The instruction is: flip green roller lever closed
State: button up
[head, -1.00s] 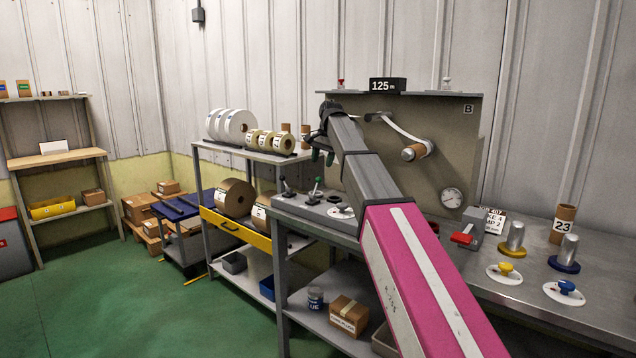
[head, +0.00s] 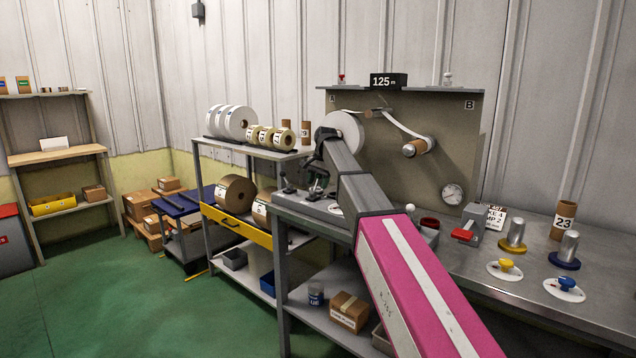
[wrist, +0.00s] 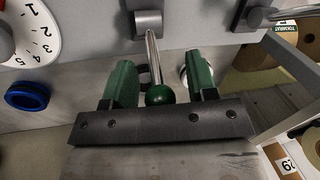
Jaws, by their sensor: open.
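The green roller lever shows in the wrist view as a thin metal rod (wrist: 153,58) rising from a grey mount (wrist: 148,22), with a round green knob (wrist: 160,94) at its end. My gripper (wrist: 160,78) is open, with its two green fingers on either side of the lever and knob. A gap shows between the knob and each finger. In the head view my gripper (head: 315,178) is low over the left end of the machine bench and hides most of this lever.
Another lever (head: 286,184) stands just left of my gripper in the head view. The wrist view shows a numbered white dial (wrist: 35,35) and a blue ring (wrist: 27,96) at left. A white roll (head: 346,130) hangs on the upright panel (head: 440,140) behind my arm.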

grip_shut()
jog(key=shift+s+r, duration=0.1)
jog(key=shift+s, duration=0.05)
jog(key=shift+s+a+r+t+h, duration=0.15)
jog(key=shift+s+a+t+h, duration=0.1)
jog(key=shift+t+h, duration=0.3)
jog(key=shift+s+a+r+t+h, duration=0.15)
jog(key=shift+s+t+h, duration=0.15)
jog(key=shift+t, duration=0.35)
jog(key=shift+s+a+r+n+t+h, duration=0.15)
jog(key=shift+s+a+t+h, duration=0.1)
jog(key=shift+t+h, duration=0.25)
jog(key=shift+s+a+f+n+t+h, duration=0.1)
jog(key=shift+s+n+t+h, duration=0.1)
jog(key=shift+t+h, duration=0.3)
jog(key=shift+s+a+r+t+h, duration=0.1)
jog(key=shift+s+a+t+h, duration=0.2)
jog(key=shift+t, duration=0.25)
jog(key=shift+s+a+t+h, duration=0.15)
jog(key=shift+t+h, duration=0.2)
jog(key=shift+t, duration=0.2)
jog(key=shift+s+a+f+n+t+h, duration=0.1)
jog(key=shift+s+a+n+t+h, duration=0.15)
jog(key=shift+t+h, duration=0.4)
jog(key=shift+s+a+f+n+t+h, duration=0.15)
jog(key=shift+s+t+h, duration=0.15)
jog(key=shift+t, duration=0.55)
